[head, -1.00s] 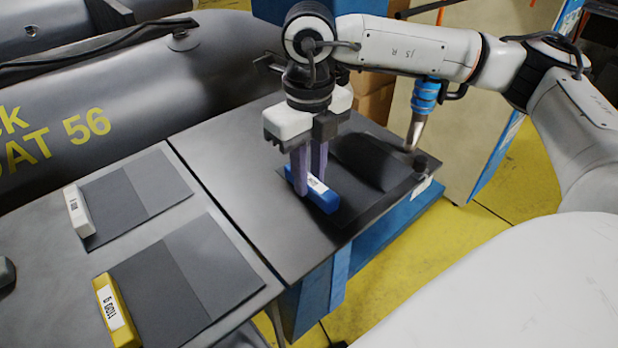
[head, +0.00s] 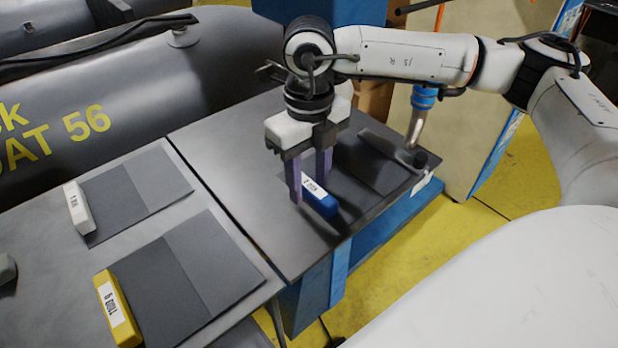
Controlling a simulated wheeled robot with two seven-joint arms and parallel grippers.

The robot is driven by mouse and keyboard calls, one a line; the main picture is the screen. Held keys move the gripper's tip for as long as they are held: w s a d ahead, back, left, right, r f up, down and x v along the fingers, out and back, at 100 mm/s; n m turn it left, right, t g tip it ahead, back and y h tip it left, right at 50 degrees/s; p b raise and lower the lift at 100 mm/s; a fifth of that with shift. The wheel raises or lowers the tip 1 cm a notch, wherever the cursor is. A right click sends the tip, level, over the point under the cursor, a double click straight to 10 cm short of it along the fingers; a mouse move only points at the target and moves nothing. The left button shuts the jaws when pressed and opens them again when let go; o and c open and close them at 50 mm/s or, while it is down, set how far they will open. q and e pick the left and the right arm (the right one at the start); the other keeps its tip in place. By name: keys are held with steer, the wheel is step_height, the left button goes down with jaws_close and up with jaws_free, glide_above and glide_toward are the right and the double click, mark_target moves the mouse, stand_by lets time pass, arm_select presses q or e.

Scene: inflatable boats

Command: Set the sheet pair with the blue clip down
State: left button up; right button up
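The blue clip (head: 321,203) with a white label lies at the near-left end of the dark sheet pair (head: 345,196). The sheet pair rests on the dark right-hand board of the table and runs off to the right. My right gripper (head: 309,190) is open, its two purple fingers apart on either side of the clip and still low around it. The fingers hide part of the clip, and I cannot tell whether either touches it. My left gripper is not in view.
A sheet pair with a white clip (head: 77,208) and one with a yellow clip (head: 117,310) lie on the left table. A blue-topped tool with a metal nozzle (head: 415,128) stands at the sheets' far end. A grey inflatable boat (head: 150,90) lies behind.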

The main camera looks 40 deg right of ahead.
step_height(320, 180, up, 12)
steer(key=shift+r+b, duration=0.15)
steer(key=shift+b, duration=0.3)
